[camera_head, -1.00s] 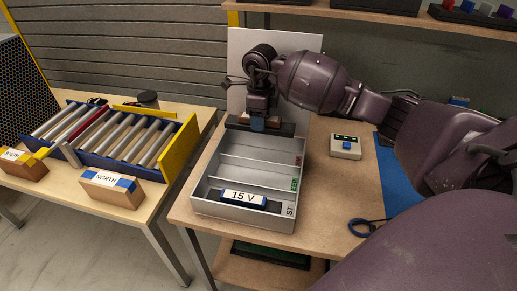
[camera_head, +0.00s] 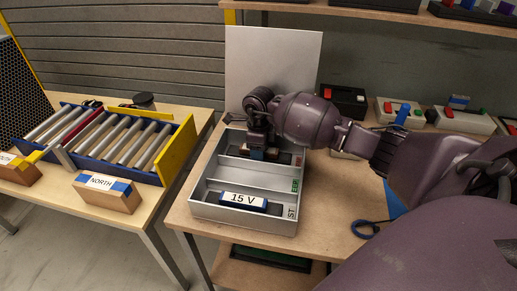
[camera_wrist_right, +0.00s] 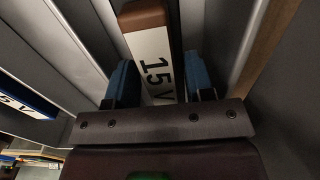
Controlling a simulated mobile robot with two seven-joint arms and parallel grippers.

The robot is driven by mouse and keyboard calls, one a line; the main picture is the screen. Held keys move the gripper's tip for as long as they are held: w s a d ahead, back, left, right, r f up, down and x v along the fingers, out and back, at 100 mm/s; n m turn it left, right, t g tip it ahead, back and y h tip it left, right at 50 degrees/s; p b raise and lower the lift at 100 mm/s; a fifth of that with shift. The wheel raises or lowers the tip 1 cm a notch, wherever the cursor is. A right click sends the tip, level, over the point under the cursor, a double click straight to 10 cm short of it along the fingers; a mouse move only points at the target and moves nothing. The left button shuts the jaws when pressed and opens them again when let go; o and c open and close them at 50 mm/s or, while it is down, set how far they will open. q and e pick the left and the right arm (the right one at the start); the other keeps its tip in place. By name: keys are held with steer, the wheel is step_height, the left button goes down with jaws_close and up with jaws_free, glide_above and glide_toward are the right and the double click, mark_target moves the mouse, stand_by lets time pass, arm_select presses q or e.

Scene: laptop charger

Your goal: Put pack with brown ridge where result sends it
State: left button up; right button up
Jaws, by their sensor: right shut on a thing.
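My right gripper (camera_head: 258,152) is shut on the pack with the brown ridge (camera_head: 284,157), at the rear compartment of the grey tray (camera_head: 238,221). In the right wrist view the blue fingertips (camera_wrist_right: 162,82) grip the pack's sides. The pack (camera_wrist_right: 152,48) shows a brown end and a white "15 V" label. Whether it touches the tray floor cannot be told. A blue-ridged 15 V pack (camera_head: 243,201) lies in the front compartment. The tray has a red label at the rear, a green one in the middle and "ST" in front. My left gripper is out of view.
Left of the tray, a blue roller conveyor (camera_head: 120,140) with a yellow end plate stands on another table, near a NORTH block (camera_head: 107,192). A white panel (camera_head: 272,70) stands behind the tray.

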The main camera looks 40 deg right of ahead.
steer(key=shift+r, duration=0.15)
steer(key=o, duration=0.9)
steer(key=shift+f, duration=0.2)
steer(key=shift+r, duration=0.1)
steer(key=shift+r, duration=0.25)
step_height(320, 180, up, 12)
steer(key=p, duration=0.1)
steer(key=shift+f+p, duration=0.2)
steer(key=shift+p, duration=0.1)
